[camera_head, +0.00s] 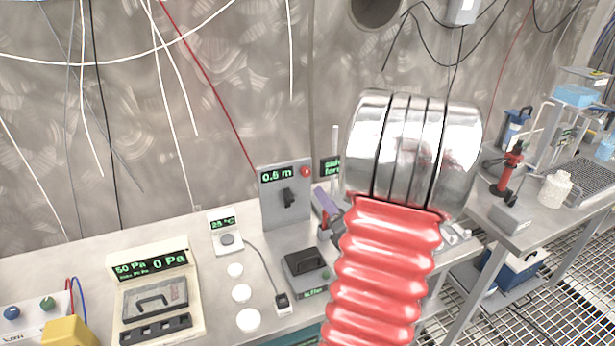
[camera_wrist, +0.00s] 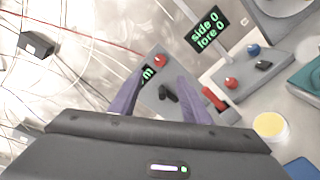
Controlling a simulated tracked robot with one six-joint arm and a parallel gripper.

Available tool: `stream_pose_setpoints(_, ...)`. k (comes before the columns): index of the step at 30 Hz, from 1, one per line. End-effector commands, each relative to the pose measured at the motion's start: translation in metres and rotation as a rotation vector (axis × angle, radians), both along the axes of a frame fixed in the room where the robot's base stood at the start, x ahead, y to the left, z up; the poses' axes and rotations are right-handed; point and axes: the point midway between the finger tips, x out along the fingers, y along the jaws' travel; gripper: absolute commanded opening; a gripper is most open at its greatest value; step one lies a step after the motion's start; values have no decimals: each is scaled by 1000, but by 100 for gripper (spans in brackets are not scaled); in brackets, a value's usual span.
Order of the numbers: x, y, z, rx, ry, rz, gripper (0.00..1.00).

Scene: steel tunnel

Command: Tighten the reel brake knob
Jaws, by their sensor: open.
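A grey upright panel (camera_head: 270,215) with a green "0.6 m" readout stands on the bench. It carries a black knob (camera_head: 288,197), which looks like the reel brake knob, and a red button (camera_head: 305,171). In the wrist view the black knob (camera_wrist: 168,93) shows between the two purple fingers of my gripper (camera_wrist: 162,78), below the red button (camera_wrist: 159,60). The fingers are apart and empty, and I see no contact with the knob. In the head view part of my gripper (camera_head: 326,205) shows right of the panel, largely hidden behind my arm.
A "side / fore" readout (camera_wrist: 207,30) and a box with red and blue knobs (camera_wrist: 245,75) lie to the right. A small 25 °C unit (camera_head: 227,232), white discs (camera_head: 241,293), a black-topped box (camera_head: 307,270) and a pressure unit (camera_head: 155,290) stand on the bench. Cables hang along the wall.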

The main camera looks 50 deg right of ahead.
Motion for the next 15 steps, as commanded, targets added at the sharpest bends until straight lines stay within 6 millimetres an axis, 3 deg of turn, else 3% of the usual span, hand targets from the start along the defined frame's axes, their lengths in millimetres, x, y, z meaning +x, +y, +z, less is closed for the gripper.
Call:
stream_pose_setpoints(8, 20, -11, 0, 0, 1, 3, 43)
stream_pose_setpoints(15, 51, -30, 0, 0, 0, 2, 43)
